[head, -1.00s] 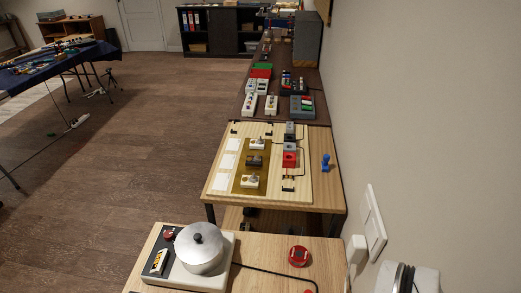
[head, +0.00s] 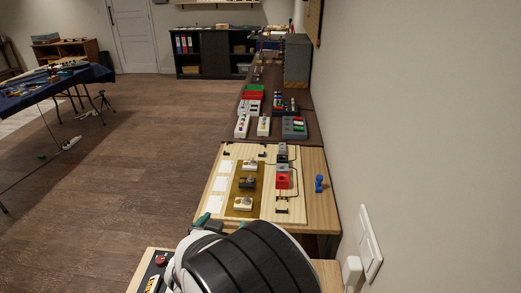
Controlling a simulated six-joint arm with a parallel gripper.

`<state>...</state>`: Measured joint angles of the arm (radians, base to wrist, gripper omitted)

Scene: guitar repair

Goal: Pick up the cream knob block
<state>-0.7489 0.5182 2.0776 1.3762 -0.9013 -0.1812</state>
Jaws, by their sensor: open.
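Two cream blocks with knobs sit on a brown-gold strip of the pale wooden board (head: 268,208) on the middle table. The nearer cream knob block (head: 243,204) is at the strip's near end. The farther cream block (head: 250,165) is at its far end. A dark block (head: 247,183) sits between them. My gripper (head: 205,222) shows small and partly hidden behind my arm, at the board's near left edge. It is open and apart from the blocks. I cannot see anything between its fingers.
White pads (head: 219,184) line the board's left side. A red block (head: 283,177) with cables is on the right, and a blue object (head: 319,183) stands beyond it. The wall (head: 420,120) is close on the right. My arm hides most of the near table.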

